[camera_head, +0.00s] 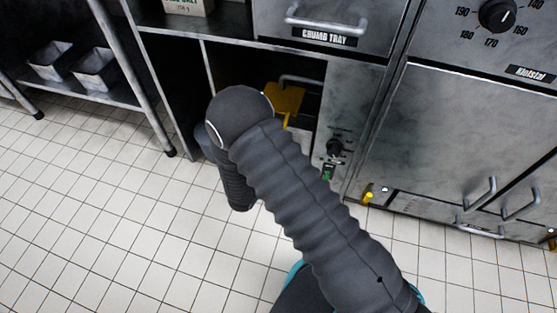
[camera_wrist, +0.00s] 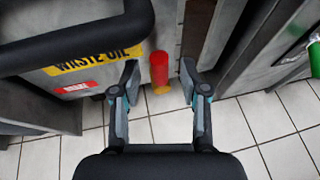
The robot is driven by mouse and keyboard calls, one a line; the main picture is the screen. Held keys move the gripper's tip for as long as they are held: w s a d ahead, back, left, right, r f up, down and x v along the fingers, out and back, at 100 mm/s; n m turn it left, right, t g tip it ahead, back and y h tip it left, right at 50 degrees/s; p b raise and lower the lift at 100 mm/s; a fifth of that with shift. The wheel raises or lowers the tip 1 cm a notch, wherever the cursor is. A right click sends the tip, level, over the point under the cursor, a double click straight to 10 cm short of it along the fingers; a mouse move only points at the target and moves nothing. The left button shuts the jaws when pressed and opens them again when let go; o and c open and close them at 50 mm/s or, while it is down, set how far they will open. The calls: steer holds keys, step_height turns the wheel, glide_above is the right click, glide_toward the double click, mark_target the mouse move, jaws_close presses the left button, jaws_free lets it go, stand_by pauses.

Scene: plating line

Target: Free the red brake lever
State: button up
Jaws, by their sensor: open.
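The red brake lever (camera_wrist: 158,70) shows in the wrist view as a short red cylinder with a yellowish end, beside a grey container marked "WASTE OIL". My gripper (camera_wrist: 158,75) is open. Its two fingers stand left and right of the red piece in the picture, with visible gaps on both sides. I cannot tell how far the fingertips are from it in depth. In the head view my own arm covers the gripper and the red lever; neither shows there.
The waste oil container (camera_wrist: 110,95) has a dark bar (camera_wrist: 70,40) across the upper left of the wrist view. In the head view, a yellow part (camera_head: 285,98) shows in the bay below the crumb tray (camera_head: 325,22). Tiled floor is clear at left.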

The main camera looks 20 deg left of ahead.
steer(key=v, duration=1)
steer(key=shift+s, duration=0.3)
steer(key=s+d+m+g+h, duration=0.2)
steer(key=s+d+m+h, duration=0.15)
steer(key=d, duration=0.35)
steer(key=s+d+r+m+g+h+p, duration=0.1)
steer(key=s+d+r+m+g+h, duration=0.2)
steer(key=d+r+m+g, duration=0.45)
steer(key=s+d+r+m+y+p, duration=0.1)
steer(key=d+r+m+y+p, duration=0.1)
steer(key=d+r+m, duration=0.5)
steer(key=s+d+r+m+t+y+p, duration=0.1)
steer(key=d+r+m, duration=0.6)
steer(key=r, duration=1.2)
steer(key=s+d+r+m+t+y+p, duration=0.1)
steer(key=s+d+r+m+y+p, duration=0.2)
steer(key=r, duration=1)
steer(key=d+m+y+p, duration=0.2)
steer(key=d+m+y, duration=0.1)
steer(key=d+m, duration=0.1)
steer(key=shift+d+r+m, duration=0.2)
steer(key=shift+d+m, duration=0.15)
steer(key=shift+m, duration=0.55)
